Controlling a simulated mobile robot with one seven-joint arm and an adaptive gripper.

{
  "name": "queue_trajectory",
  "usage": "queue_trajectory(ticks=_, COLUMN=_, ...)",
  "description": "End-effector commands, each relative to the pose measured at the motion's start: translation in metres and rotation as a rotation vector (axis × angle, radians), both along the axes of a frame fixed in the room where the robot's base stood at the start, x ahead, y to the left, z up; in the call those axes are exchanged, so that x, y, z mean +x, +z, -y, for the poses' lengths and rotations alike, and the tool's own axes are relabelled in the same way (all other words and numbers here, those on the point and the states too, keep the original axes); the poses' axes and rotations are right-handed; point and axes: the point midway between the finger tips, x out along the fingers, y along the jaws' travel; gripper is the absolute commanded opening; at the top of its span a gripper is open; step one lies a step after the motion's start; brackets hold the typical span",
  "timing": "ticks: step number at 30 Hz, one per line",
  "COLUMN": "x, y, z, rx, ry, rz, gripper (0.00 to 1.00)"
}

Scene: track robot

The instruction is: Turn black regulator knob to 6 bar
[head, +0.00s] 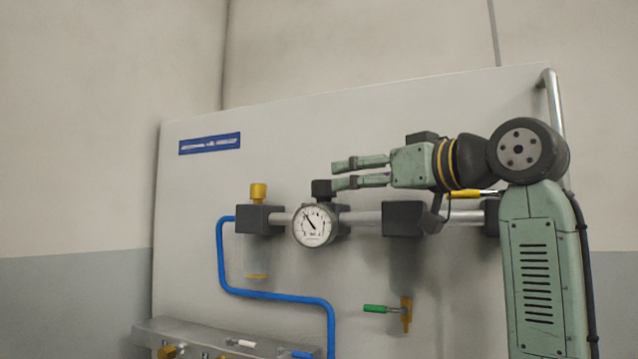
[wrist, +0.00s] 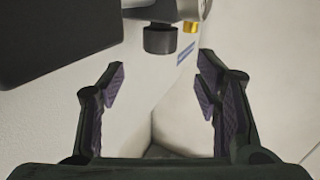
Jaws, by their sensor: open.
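The black regulator knob (head: 321,188) stands upright on top of the regulator, just above the round white gauge (head: 314,226). The gauge has a dark needle pointing to the upper left; its figures are too small to read. My gripper (head: 340,174) reaches in from the right with its fingers pointing left, near the knob's upper right side in the head view. In the wrist view the knob (wrist: 160,40) lies ahead, beyond the fingertips and apart from them. My gripper (wrist: 158,82) is open, with nothing between its fingers.
A metal pipe (head: 362,217) runs across the panel (head: 280,130) below my gripper, with dark blocks along it. A brass-coloured knob (head: 258,192) is at the left. A green-handled valve (head: 376,309) sits lower down. A blue hose (head: 276,293) loops below the gauge.

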Motion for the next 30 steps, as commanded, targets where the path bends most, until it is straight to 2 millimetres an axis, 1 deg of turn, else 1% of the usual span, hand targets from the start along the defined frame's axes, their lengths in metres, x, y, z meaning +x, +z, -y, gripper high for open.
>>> queue_trajectory(ticks=9, x=0.046, y=0.002, z=-0.04, rx=-0.001, ry=0.002, rz=-0.004, gripper=0.58)
queue_trajectory(ticks=15, x=0.067, y=0.001, z=-0.057, rx=0.0, ry=0.001, rz=-0.003, gripper=0.58)
queue_trajectory(ticks=20, x=0.073, y=0.0, z=-0.062, rx=0.001, ry=0.001, rz=-0.002, gripper=0.58)
queue_trajectory(ticks=27, x=0.074, y=-0.001, z=-0.063, rx=0.001, ry=0.0, rz=-0.002, gripper=0.58)
queue_trajectory(ticks=28, x=0.074, y=-0.001, z=-0.063, rx=0.001, ry=0.0, rz=-0.002, gripper=0.57)
queue_trajectory(ticks=30, x=0.074, y=-0.001, z=-0.063, rx=0.001, ry=0.0, rz=-0.002, gripper=0.52)
